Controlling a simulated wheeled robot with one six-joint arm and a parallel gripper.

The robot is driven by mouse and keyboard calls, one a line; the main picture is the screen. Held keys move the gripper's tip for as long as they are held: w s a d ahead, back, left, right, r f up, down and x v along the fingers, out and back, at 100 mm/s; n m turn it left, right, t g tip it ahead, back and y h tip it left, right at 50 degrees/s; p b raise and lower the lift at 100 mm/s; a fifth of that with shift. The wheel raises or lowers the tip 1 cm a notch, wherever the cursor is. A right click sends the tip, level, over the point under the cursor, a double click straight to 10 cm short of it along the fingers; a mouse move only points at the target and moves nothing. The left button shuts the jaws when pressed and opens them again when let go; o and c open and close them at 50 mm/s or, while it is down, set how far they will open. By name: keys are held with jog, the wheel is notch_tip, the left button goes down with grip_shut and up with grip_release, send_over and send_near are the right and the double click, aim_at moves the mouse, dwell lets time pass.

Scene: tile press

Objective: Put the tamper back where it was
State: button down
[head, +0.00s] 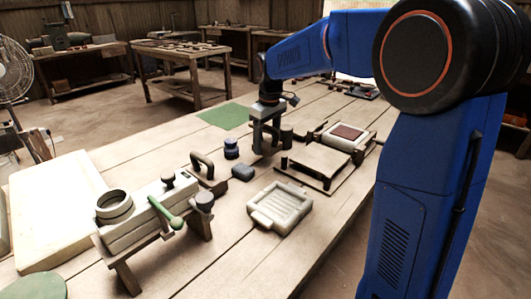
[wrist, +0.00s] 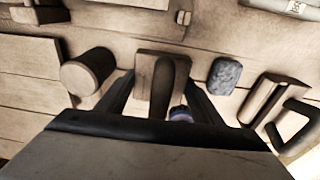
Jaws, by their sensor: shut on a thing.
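My gripper (head: 266,122) hangs over the middle of the table with its fingers pointing down. In the wrist view my gripper (wrist: 158,100) is shut on the upright dark handle of a block-shaped tool, which I take to be the tamper (wrist: 148,64). The tamper's pale brown base shows beyond the handle. In the head view the held tamper (head: 265,147) is dark and partly hidden by the fingers. I cannot tell whether its base touches the table.
A dark cylinder (head: 287,132) stands close right of my gripper, beside a low wooden stand (head: 315,166). A blue-grey block (head: 243,173), a blue pot (head: 231,149) and a hooped hand tool (head: 204,165) lie left. A pale ribbed tray (head: 280,206) is in front. A green mat (head: 225,116) lies behind.

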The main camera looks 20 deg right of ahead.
jog(key=shift+d+f, duration=0.1)
jog(key=shift+f, duration=1.85)
jog(key=shift+f, duration=0.1)
jog(key=c, duration=0.5)
grip_release()
jog(key=r, duration=0.8)
jog(key=s+r, duration=0.1)
jog(key=r, duration=0.3)
jog(key=shift+s+d+r, duration=0.1)
jog(key=shift+d, duration=0.1)
jog(key=shift+s, duration=0.1)
